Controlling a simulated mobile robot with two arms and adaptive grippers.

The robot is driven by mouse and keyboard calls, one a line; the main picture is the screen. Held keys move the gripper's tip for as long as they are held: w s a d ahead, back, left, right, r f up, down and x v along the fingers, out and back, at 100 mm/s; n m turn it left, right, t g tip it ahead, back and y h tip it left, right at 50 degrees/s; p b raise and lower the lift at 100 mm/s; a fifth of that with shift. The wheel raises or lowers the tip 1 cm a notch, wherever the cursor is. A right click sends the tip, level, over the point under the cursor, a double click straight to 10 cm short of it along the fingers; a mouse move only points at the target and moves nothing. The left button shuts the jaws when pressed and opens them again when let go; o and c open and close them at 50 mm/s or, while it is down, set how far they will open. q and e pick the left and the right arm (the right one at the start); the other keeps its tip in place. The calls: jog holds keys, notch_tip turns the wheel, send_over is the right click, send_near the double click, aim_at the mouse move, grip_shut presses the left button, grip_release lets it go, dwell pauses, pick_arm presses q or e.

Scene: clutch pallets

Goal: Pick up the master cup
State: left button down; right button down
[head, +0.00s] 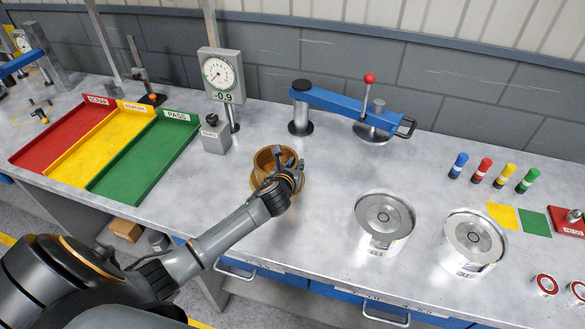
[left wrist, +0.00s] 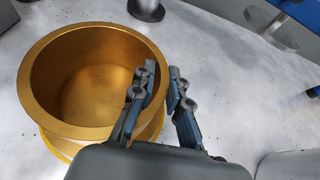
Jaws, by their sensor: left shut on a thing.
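The master cup, a brass-coloured open cup with a wide rim (head: 264,160), is upright at the middle of the grey bench. It fills the left of the left wrist view (left wrist: 85,75), and its inside looks empty. My left gripper (head: 287,163) is shut on the cup's wall at its right side. In the left wrist view the gripper (left wrist: 160,82) has one finger inside the cup and the other outside. The arm and gripper hide part of the cup in the head view. I cannot tell whether its base touches the bench. My right gripper is not in view.
A dial gauge (head: 220,77) on a stand and a grey block (head: 215,137) stand behind left. A blue-armed fixture (head: 340,103) is behind right. Two silver round housings (head: 383,222) (head: 473,242) stand to the right. Red, yellow and green trays (head: 140,158) lie left.

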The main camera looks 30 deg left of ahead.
pick_arm(q)
jog(key=s+a+r+b, duration=0.1)
jog(key=s+a+r, duration=0.1)
jog(key=s+r, duration=0.4)
jog(key=s+a+r+b, duration=0.2)
jog(key=s+r, duration=0.4)
jog(key=s, duration=0.1)
jog(key=shift+a, duration=0.35)
